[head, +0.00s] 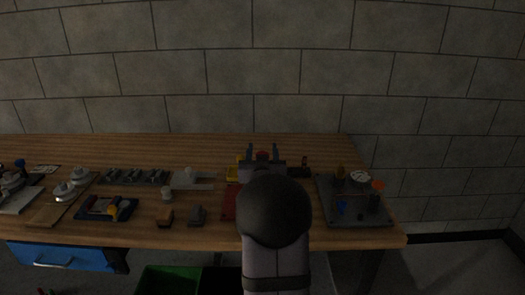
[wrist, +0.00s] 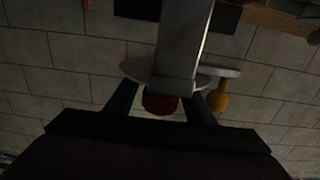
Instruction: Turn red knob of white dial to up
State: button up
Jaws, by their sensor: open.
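In the wrist view the red knob (wrist: 160,104) sits in front of a round white dial (wrist: 133,68), on a grey post or bar. My gripper (wrist: 161,97) is open, with one finger on each side of the red knob. I cannot tell whether either finger touches it. In the head view my gripper (head: 262,151) is above the table's middle, and a bit of red knob (head: 262,156) shows between its fingers. My own arm hides most of the dial there. The picture is too dark to read the knob's pointing direction.
A yellow handle (wrist: 221,98) on a second white disc (wrist: 218,71) stands close to the right finger. In the head view a dark board (head: 335,215) with several fittings lies to the right. A blue drawer (head: 60,257) and a green bin (head: 168,280) are below the table's front edge.

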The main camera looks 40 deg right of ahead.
jog(key=shift+b+v, duration=0.9)
jog(key=shift+v, duration=2.65)
jog(key=shift+r, duration=0.1)
